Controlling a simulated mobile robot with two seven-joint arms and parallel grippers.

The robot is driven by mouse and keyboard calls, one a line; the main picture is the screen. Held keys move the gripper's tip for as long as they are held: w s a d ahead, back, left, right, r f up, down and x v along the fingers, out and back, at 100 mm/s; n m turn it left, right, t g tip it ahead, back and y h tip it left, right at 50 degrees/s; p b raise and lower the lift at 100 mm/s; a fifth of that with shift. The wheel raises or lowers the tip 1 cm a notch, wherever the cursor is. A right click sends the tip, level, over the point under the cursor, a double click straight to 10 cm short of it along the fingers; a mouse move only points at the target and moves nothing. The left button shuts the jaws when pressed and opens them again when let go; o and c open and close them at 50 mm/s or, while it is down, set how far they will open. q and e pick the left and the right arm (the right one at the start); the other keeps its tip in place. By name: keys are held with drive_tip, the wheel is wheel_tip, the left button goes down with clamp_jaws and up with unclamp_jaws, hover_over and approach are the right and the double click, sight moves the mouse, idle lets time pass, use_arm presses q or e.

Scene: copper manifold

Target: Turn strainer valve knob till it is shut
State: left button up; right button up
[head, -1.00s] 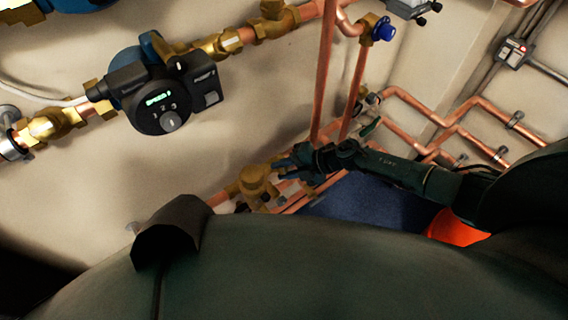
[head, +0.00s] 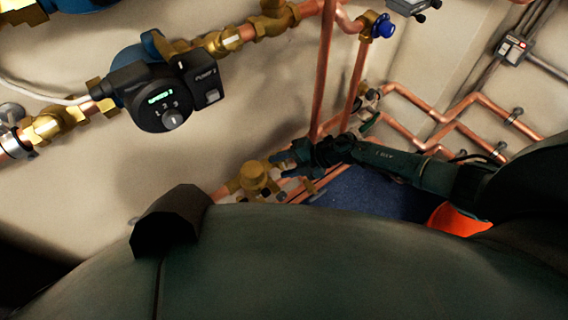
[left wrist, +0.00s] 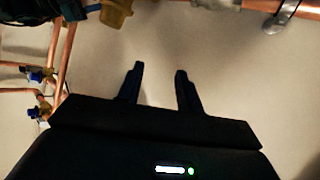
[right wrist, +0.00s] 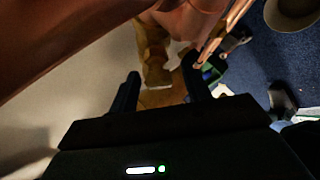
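A brass fitting with a round body (head: 254,178), which looks like the strainer valve, sits low on the copper pipe in the head view. I cannot clearly make out its knob. My right gripper (head: 284,163) is just right of this fitting, fingers pointing at it. In the right wrist view, the right gripper (right wrist: 161,74) is open, with a brass part (right wrist: 152,52) showing between and beyond its fingers; contact cannot be told. My left gripper (left wrist: 159,74) is open and empty in the left wrist view, facing bare wall. It is not visible in the head view.
A black pump (head: 165,100) with a lit display is on the upper pipe. Vertical copper pipes (head: 325,75) rise behind my right gripper. A blue-handled valve (head: 384,28) is at the upper right. An orange container (head: 458,219) and blue floor (head: 370,192) lie right of the fitting.

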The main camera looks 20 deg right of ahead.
drive_tip(key=p+v, duration=0.2)
drive_tip(key=v, duration=1.1)
drive_tip(key=shift+r, duration=0.1)
drive_tip(key=shift+s, duration=0.1)
